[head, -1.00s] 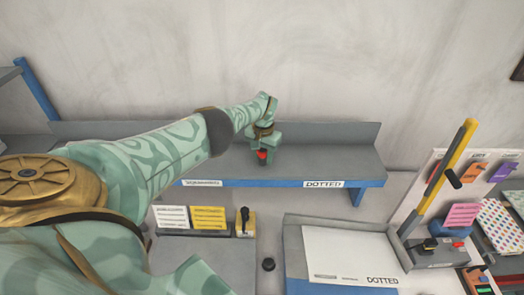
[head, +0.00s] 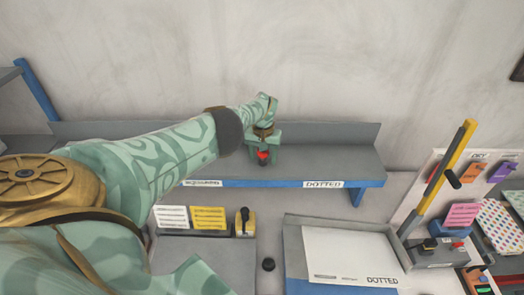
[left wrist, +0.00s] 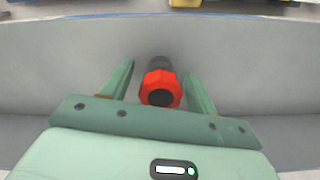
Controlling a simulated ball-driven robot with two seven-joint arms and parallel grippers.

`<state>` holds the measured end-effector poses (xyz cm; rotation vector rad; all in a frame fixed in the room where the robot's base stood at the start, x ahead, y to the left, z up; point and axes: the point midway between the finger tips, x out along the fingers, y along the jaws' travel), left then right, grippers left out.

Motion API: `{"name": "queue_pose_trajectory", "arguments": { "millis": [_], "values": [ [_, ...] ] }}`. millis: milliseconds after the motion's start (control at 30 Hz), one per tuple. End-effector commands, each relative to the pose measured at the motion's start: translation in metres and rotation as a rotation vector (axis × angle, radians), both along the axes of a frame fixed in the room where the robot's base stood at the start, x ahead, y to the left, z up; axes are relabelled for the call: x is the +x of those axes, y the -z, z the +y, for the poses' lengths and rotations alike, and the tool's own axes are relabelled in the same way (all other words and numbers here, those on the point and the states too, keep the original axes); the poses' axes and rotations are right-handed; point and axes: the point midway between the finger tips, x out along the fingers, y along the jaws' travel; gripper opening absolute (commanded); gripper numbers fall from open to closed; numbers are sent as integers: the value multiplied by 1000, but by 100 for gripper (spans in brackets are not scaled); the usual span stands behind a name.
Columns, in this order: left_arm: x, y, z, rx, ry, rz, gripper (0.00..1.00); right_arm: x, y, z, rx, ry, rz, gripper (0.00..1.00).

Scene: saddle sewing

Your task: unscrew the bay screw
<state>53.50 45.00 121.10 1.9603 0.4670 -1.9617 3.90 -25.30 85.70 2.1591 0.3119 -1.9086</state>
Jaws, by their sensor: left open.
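A small red, faceted, knob-like piece (head: 263,155) with dark parts stands on the grey shelf. It also shows in the left wrist view (left wrist: 161,88), with a dark centre in its near end. I cannot tell whether it is the bay screw or a tool handle. My left gripper (head: 264,147) is open around it, one finger on each side. In the left wrist view my gripper (left wrist: 160,78) shows gaps between both fingers and the red piece. A small black round knob (head: 268,264) sits on the table below the shelf. My right gripper is not in view.
The grey shelf (head: 325,160) has a raised back edge and a blue front labelled DOTTED. Below are white and yellow cards (head: 207,218), a white DOTTED panel (head: 350,255), and a tall yellow-and-black lever (head: 452,160). The right part of the shelf is clear.

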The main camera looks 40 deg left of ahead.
Motion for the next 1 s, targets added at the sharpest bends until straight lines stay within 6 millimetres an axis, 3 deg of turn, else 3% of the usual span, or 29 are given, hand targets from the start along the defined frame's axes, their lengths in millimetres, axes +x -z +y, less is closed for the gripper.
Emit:
{"name": "queue_pose_trajectory", "arguments": {
  "millis": [800, 1000],
  "values": [
    [0, 1, 1, 0, 1076, 0, 59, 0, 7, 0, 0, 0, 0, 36],
    [0, 0, 1, -1, 1148, 0, 59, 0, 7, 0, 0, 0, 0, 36]
  ]
}}
